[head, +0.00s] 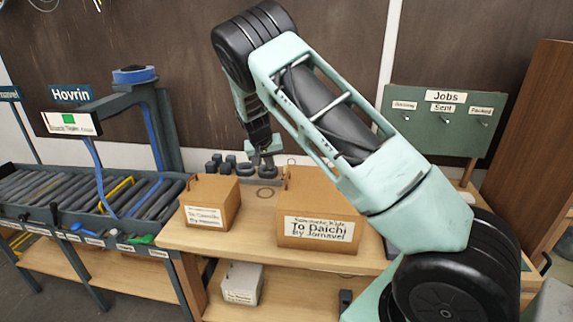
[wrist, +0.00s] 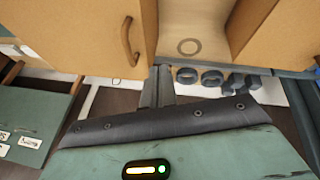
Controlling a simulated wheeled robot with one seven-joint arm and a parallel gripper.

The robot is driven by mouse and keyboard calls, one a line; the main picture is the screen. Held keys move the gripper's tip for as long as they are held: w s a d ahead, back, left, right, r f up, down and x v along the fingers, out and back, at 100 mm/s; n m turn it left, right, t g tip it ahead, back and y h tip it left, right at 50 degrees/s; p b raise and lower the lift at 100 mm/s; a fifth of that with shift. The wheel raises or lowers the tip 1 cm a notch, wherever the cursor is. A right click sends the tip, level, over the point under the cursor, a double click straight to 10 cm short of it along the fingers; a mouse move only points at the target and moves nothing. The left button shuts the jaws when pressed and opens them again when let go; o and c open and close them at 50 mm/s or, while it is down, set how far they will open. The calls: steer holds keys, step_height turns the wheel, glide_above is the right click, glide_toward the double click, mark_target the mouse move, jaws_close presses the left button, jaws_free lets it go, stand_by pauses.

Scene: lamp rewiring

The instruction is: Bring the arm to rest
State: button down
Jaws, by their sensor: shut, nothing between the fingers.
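My arm reaches up and over from the lower right in the head view, with its end hanging above the back of the wooden workbench (head: 185,238). My gripper (head: 262,158) points down and is empty, between and behind two cardboard boxes. In the wrist view its fingers (wrist: 157,84) are together, with nothing between them. The larger box, labelled "To Daichi" (head: 310,205), stands just right of the gripper. The smaller labelled box (head: 210,203) stands to the left. I cannot tell the exact gap to the large box.
Several dark round parts (head: 216,163) sit at the bench's back, near the gripper; they also show in the wrist view (wrist: 212,78). A thin ring (head: 265,193) lies between the boxes. A roller conveyor (head: 60,200) is left, a green Jobs board (head: 440,140) right. A white box (head: 242,284) sits below.

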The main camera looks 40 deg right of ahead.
steer(key=w+a+r+b, duration=0.1)
steer(key=w+a+b, duration=0.2)
steer(key=a, duration=0.4)
steer(key=shift+w+r, duration=0.15)
steer(key=s+a+r+n+g+y+b, duration=0.1)
steer(key=s+a+n+y+b, duration=0.5)
steer(key=s+a, duration=1.85)
steer(key=s+a+n, duration=0.2)
steer(key=s+n, duration=0.2)
steer(key=s, duration=0.6)
steer(key=s+a+f+n+g+b, duration=0.1)
steer(key=s+a+n, duration=0.2)
steer(key=s, duration=0.8)
steer(key=shift+f+n+h, duration=0.15)
steer(key=shift+n+h, duration=0.25)
steer(key=shift+n, duration=0.5)
